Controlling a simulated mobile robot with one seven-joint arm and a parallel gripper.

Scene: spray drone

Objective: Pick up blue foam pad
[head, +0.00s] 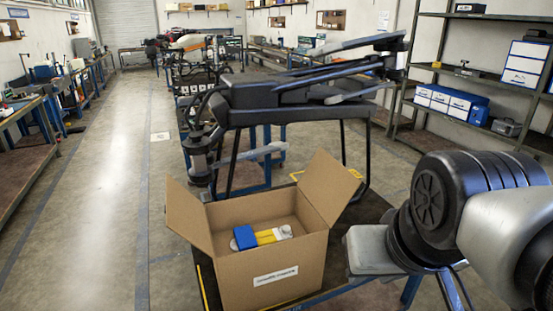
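An open cardboard box (262,283) stands in the lower middle of the head view, its flaps spread outward. Inside it lies a small blue block (245,237), which looks like the blue foam pad. It touches or lies close against a yellow and white item (272,236) to its right. The box's front wall and flaps hide part of the box floor. My arm's links fill the lower right, to the right of the box. I cannot make out my gripper's fingers in this view.
The box sits on a dark mat (205,272) with a yellow edge line. A large black folded drone (285,95) stands behind it on legs, its arms reaching over the right. Shelves (480,75) with boxes line the right wall. The floor aisle at left is clear.

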